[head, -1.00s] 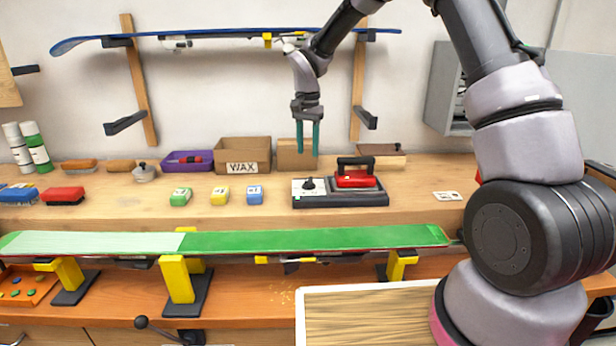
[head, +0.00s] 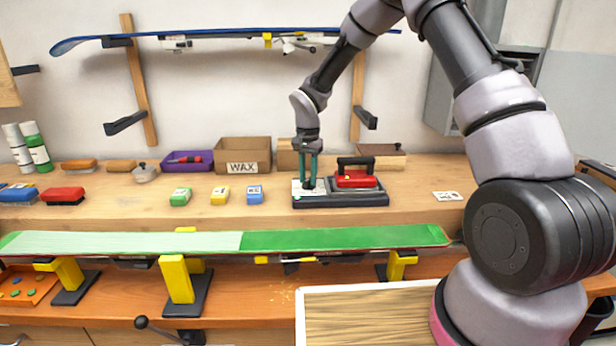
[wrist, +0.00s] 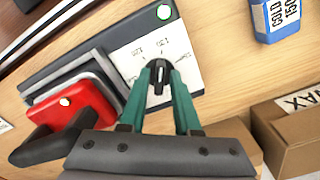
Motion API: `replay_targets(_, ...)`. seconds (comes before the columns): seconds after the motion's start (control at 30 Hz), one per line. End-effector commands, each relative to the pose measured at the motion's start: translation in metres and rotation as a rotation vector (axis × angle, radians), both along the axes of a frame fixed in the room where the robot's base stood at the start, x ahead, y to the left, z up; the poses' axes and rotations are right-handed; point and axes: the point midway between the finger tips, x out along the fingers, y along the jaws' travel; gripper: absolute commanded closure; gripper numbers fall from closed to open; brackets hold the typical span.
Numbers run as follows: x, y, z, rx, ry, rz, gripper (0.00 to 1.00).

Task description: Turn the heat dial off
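The heat dial (wrist: 159,76) is a small black knob with a pale mark, on the white panel (wrist: 186,62) of a dark iron station. The printed marks around it are too small to read surely. My gripper (wrist: 160,70) points down over the panel, with one green finger on each side of the dial, and the fingers look closed against it. In the head view my gripper (head: 308,184) hides most of the dial. The red iron (head: 356,179) with a black handle rests on the station (head: 345,200), right of the dial.
A blue wax block (head: 255,194) and the cardboard WAX box (head: 243,156) stand left of the station. Another box is behind my gripper. A green ski (head: 340,239) lies across yellow supports in front. The bench right of the station is mostly clear.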

Motion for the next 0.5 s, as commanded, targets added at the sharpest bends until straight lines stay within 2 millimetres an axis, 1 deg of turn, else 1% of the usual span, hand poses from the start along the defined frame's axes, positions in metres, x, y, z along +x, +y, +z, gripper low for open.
replay_targets(0.03,0.0000,0.0000,0.0001,0.000,0.000,0.000,0.93)
replay_targets(0.07,0.0000,0.0000,0.0001,0.000,0.000,0.000,1.00)
replay_targets(0.33,-0.0001,0.0001,0.0004,0.000,0.000,0.007,1.00)
replay_targets(0.5,-0.0002,0.0001,0.0005,0.000,0.000,0.050,1.00)
